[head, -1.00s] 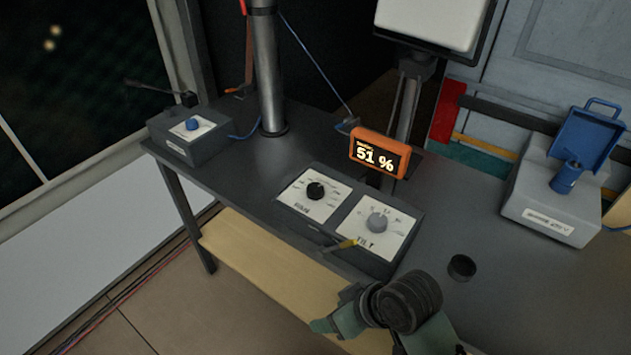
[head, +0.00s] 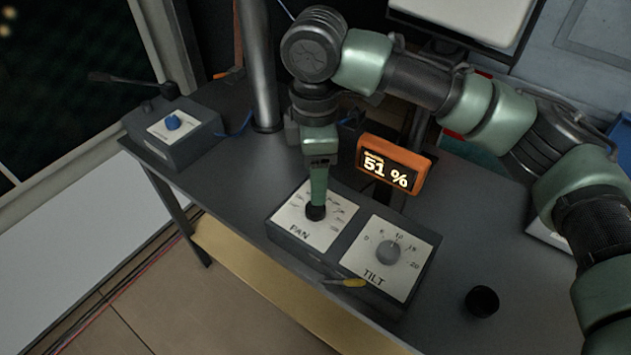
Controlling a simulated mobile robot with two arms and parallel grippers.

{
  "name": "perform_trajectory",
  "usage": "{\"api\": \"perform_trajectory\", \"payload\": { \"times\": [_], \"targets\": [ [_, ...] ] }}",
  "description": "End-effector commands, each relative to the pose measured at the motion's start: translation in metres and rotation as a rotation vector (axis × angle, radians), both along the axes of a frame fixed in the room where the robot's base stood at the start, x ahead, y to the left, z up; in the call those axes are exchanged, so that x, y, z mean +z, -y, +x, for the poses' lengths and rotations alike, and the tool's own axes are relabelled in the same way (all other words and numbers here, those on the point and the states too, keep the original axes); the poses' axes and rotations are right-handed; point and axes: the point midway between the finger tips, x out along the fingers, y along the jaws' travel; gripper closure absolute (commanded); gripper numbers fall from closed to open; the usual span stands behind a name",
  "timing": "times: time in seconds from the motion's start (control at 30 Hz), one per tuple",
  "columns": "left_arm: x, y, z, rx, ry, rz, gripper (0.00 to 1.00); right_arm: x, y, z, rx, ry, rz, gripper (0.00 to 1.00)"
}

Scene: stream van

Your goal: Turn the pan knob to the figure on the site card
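The black pan knob (head: 316,212) sits on the white dial plate marked PAN (head: 301,228), on the left half of a dark control box. My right gripper (head: 318,200) points straight down at this knob, its fingertips at the knob's top. It is seen side-on, so I cannot tell whether the fingers are closed on the knob. The gripper hides part of the dial, and the knob's pointer cannot be read. My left gripper is out of view. I cannot make out a site card.
A grey tilt knob (head: 389,250) is beside the pan dial. An orange display (head: 394,164) reads 51 %. A black cup (head: 482,301) stands to the right. A blue-button box (head: 171,135) with a lever is at left.

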Motion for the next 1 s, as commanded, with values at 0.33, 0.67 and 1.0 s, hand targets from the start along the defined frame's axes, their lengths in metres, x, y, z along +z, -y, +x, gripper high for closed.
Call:
{"api": "perform_trajectory", "payload": {
  "times": [0.33, 0.67, 1.0],
  "targets": [
    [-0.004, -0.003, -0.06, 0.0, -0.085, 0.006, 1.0, -0.05, 0.001, 0.0, 0.0, -0.002, -0.004, 0.41],
    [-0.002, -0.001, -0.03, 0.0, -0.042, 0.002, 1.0, -0.075, 0.001, 0.0, 0.0, 0.001, -0.002, 0.41],
    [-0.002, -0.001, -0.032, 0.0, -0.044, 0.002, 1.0, -0.075, 0.001, 0.0, 0.0, 0.001, -0.002, 0.79]
  ]
}}
